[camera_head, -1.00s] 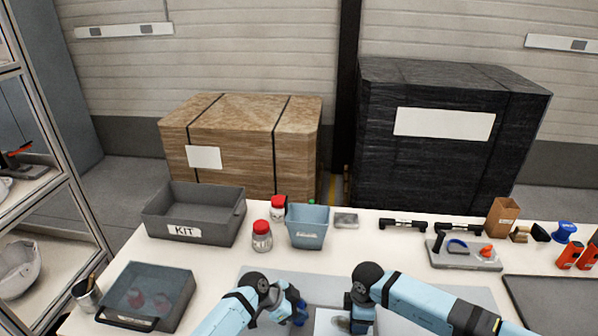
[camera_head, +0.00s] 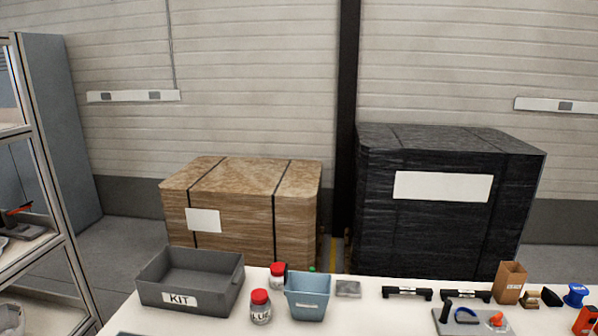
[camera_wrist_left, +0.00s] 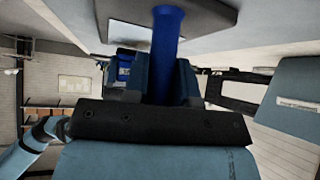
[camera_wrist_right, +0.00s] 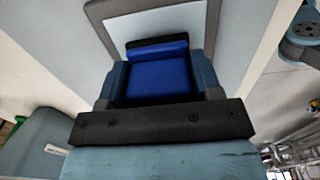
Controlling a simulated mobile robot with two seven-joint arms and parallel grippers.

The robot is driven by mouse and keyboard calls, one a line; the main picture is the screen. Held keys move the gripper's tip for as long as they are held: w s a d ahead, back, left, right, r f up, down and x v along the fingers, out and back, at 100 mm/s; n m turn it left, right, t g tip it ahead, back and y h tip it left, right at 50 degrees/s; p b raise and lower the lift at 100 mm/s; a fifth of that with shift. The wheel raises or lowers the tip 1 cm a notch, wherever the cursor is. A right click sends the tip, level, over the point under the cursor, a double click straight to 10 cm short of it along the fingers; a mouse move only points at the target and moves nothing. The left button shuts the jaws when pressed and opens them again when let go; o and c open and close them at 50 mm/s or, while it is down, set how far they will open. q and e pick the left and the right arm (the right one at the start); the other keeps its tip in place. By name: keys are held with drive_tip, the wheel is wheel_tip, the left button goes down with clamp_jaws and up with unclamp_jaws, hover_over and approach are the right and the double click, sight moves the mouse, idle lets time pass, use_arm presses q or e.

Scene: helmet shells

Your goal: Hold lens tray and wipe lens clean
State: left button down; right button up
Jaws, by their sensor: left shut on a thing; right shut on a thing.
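My left gripper (camera_wrist_left: 163,84) is shut on a blue handle (camera_wrist_left: 167,45), which runs up the left wrist view towards a pale panel with a dark border (camera_wrist_left: 190,14). My right gripper (camera_wrist_right: 160,84) is shut on a blue block (camera_wrist_right: 158,72) with a dark top edge. Behind this block lies a pale panel with a grey border (camera_wrist_right: 211,28), perhaps the lens tray. I cannot tell whether block and panel touch. No clear lens can be made out. Neither gripper shows in the head view now.
A grey KIT bin (camera_head: 236,284), a red-capped jar (camera_head: 260,312), a blue bin (camera_head: 308,307) and a small grey box (camera_head: 348,289) stand on the white table (camera_head: 383,318). Black handles (camera_head: 407,293), a brown carton (camera_head: 510,281) and small tools are at right.

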drive_tip(key=shift+a, duration=0.1)
drive_tip(key=shift+w+a, duration=0.25)
drive_tip(key=shift+a, duration=1.35)
drive_tip(key=shift+w+a, duration=0.2)
drive_tip(key=shift+a, duration=1.4)
drive_tip(key=shift+f, duration=0.5)
drive_tip(key=shift+s+d, duration=0.25)
drive_tip(key=shift+d, duration=1.4)
drive_tip(key=shift+s+d, duration=0.2)
drive_tip(key=shift+d, duration=1.45)
drive_tip(key=shift+w+a, duration=0.2)
drive_tip(key=shift+a, duration=1.45)
drive_tip(key=shift+w+a, duration=0.2)
drive_tip(key=shift+a, duration=1.45)
drive_tip(key=shift+d, duration=0.1)
